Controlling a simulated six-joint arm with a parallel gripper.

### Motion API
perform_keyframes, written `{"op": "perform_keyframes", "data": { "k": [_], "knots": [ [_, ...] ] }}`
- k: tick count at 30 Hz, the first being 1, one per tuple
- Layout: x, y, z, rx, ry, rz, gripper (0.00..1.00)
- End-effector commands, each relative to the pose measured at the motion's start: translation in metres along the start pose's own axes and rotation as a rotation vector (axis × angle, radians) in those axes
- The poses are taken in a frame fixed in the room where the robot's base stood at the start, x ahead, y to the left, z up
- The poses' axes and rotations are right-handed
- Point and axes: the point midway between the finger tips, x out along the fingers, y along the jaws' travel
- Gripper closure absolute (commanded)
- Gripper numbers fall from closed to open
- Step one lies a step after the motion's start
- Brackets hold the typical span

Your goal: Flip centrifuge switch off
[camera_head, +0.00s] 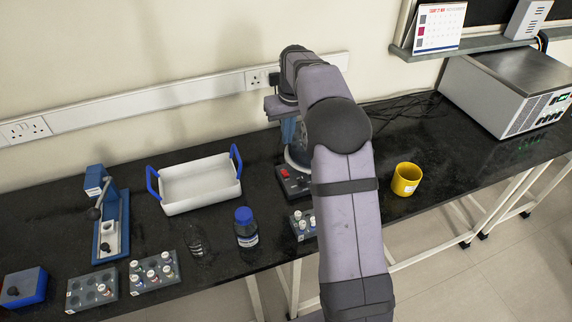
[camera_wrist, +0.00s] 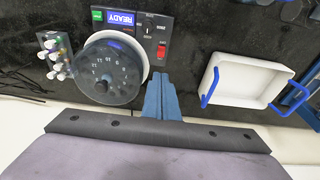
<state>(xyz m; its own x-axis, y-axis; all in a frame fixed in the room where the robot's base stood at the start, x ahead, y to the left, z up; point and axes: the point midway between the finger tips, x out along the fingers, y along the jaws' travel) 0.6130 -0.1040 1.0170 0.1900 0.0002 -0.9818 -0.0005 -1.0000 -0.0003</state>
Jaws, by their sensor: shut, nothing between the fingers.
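The centrifuge (camera_wrist: 114,65) has a round numbered lid and a dark control panel with a lit READY display (camera_wrist: 121,18). Its red switch (camera_wrist: 161,52) sits at the right side of the panel in the wrist view. In the head view, the panel (camera_head: 294,182) and the red switch (camera_head: 284,172) show beside my arm, which hides much of the centrifuge. My gripper (camera_wrist: 159,76) has its blue fingers together and empty. In the wrist view the fingertips are just below the red switch; I cannot tell the height gap between them.
A white tray with blue handles (camera_head: 200,190) stands left of the centrifuge, and a yellow cup (camera_head: 406,179) right of it. A vial rack (camera_wrist: 50,42) is close to the centrifuge. A blue-capped bottle (camera_head: 246,230) stands near the front edge. Several racks and a blue device are further left.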

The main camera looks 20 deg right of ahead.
Motion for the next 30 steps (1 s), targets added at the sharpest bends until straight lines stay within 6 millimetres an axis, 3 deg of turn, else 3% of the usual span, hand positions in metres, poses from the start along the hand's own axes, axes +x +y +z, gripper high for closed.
{"op": "perform_keyframes", "data": {
  "k": [11, 26, 30],
  "knots": [
    [0.017, 0.000, 0.000, 0.000, -0.002, 0.000, 1.00],
    [0.100, 0.000, 0.001, 0.000, -0.004, -0.001, 1.00],
    [0.116, 0.000, 0.009, 0.000, -0.003, 0.000, 1.00]
  ]
}}
